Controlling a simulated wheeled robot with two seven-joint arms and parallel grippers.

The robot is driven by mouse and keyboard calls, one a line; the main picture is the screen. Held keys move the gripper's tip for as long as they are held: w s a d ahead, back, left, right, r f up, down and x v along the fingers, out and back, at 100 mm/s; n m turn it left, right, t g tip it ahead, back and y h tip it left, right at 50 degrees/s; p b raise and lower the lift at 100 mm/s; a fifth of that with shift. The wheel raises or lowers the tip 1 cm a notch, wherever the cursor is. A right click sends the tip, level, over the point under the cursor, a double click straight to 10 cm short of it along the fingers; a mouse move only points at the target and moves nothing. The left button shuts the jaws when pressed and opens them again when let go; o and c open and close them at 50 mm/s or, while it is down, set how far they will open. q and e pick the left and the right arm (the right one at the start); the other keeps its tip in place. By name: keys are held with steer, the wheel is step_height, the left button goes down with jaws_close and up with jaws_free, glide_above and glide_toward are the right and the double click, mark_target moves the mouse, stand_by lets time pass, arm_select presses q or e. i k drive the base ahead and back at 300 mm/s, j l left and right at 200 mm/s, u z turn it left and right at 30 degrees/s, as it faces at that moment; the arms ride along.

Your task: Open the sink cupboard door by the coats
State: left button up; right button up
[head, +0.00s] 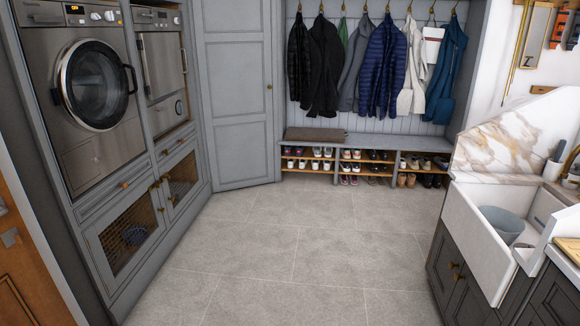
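The dark grey sink cupboard stands at the lower right, under a white sink (476,237). Its door on the side by the coats (440,252) looks shut, with a brass knob (452,265) near its edge. The neighbouring sink door (472,298) has its own brass knob (457,277) close by and also looks shut. The lower part of the cupboard is cut off by the frame. Neither of my grippers is in view.
Coats (384,65) hang above a shoe bench (385,142) at the back. A washing machine (95,85) and mesh-fronted cupboards line the left. A pale bowl (502,223) sits in the sink. The tiled floor (290,255) between is clear.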

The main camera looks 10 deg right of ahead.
mark_target(446, 260)
steer(key=i+z, duration=0.2)
steer(key=i, duration=0.35)
steer(key=i+j+z, duration=0.25)
steer(key=i, duration=0.3)
steer(key=i+j+z, duration=0.2)
steer(key=i, duration=0.3)
steer(key=i+l+z, duration=0.25)
steer(key=z, duration=0.25)
steer(key=i+l+z, duration=0.1)
steer(key=i+z, duration=0.6)
steer(key=z, duration=0.25)
steer(key=i+j+z, duration=0.1)
steer(key=i+z, duration=0.2)
steer(key=z, duration=0.2)
steer(key=i+j+z, duration=0.1)
steer(key=i+z, duration=0.35)
steer(key=k, duration=0.05)
